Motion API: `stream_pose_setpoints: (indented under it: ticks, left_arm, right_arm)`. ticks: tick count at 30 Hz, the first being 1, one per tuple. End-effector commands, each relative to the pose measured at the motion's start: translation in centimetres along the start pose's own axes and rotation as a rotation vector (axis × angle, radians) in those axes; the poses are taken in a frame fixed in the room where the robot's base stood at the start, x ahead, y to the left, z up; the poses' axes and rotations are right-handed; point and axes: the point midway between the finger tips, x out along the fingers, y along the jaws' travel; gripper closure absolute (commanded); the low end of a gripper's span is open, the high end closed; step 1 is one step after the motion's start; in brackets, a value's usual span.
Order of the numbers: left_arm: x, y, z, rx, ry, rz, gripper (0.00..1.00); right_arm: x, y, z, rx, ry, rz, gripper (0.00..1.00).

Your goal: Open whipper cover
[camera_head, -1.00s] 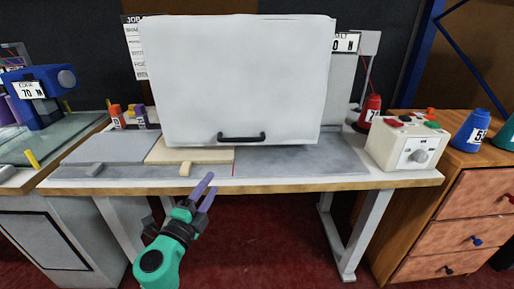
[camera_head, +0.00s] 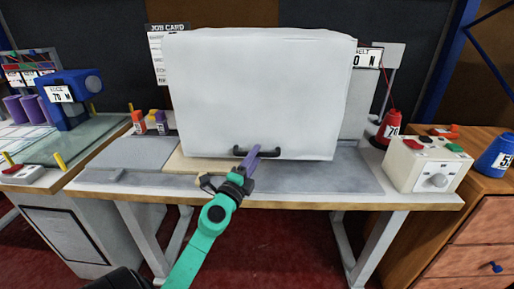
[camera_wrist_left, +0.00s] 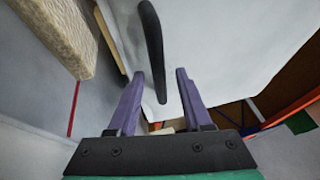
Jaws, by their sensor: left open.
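The whipper cover (camera_head: 260,90) is a large light-grey box standing shut on the workbench. Its black bar handle (camera_head: 288,153) runs along the low front face. In the left wrist view the handle (camera_wrist_left: 151,45) reaches in from the top toward the space between the open purple fingers (camera_wrist_left: 158,95). The fingers are apart and not closed on it. Whether a finger touches the handle or cover cannot be told. My right gripper is not in view.
The bench edge (camera_head: 290,205) runs below my left arm. A control box (camera_head: 428,165) with a knob and a red spool (camera_head: 391,128) stand on the right. Orange and purple spools (camera_head: 150,123) stand left of the cover. A blue machine (camera_head: 70,98) is farther left.

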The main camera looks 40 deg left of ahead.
Motion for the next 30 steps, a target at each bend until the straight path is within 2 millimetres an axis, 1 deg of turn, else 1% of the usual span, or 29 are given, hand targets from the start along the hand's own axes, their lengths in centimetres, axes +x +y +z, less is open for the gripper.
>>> stream_pose_setpoints:
  ticks: [1, 3, 6, 11, 12, 14, 15, 16, 30]
  left_arm:
    - [0.82, -0.15, -0.01, 0.001, 0.001, -0.001, 0.5]
    - [1.47, -0.03, -0.01, 0.0, 0.001, 0.0, 0.5]
    - [1.79, 0.11, -0.02, 0.0, 0.001, 0.001, 0.5]
    - [1.76, 0.15, -0.03, 0.0, 0.001, 0.002, 0.5]
    - [1.75, 0.15, -0.03, 0.0, 0.001, 0.001, 0.58]
    - [1.75, 0.14, -0.03, 0.0, 0.001, 0.001, 0.81]
    - [1.74, 0.14, -0.03, 0.0, 0.001, 0.001, 0.96]
    - [1.74, 0.14, -0.03, 0.0, 0.001, 0.001, 1.0]
    - [1.71, 0.17, -0.03, 0.0, 0.001, 0.002, 1.0]
  right_arm:
    - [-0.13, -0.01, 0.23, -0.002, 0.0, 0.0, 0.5]
    - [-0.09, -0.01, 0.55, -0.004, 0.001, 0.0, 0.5]
    - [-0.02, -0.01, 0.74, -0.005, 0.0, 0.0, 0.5]
    - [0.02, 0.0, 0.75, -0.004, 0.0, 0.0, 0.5]
    - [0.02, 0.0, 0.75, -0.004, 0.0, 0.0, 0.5]
    - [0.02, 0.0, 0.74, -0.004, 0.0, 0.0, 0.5]
    - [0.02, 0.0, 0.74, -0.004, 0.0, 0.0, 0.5]
    - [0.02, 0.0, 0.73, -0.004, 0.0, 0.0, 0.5]
    - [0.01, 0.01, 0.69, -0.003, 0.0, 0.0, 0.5]
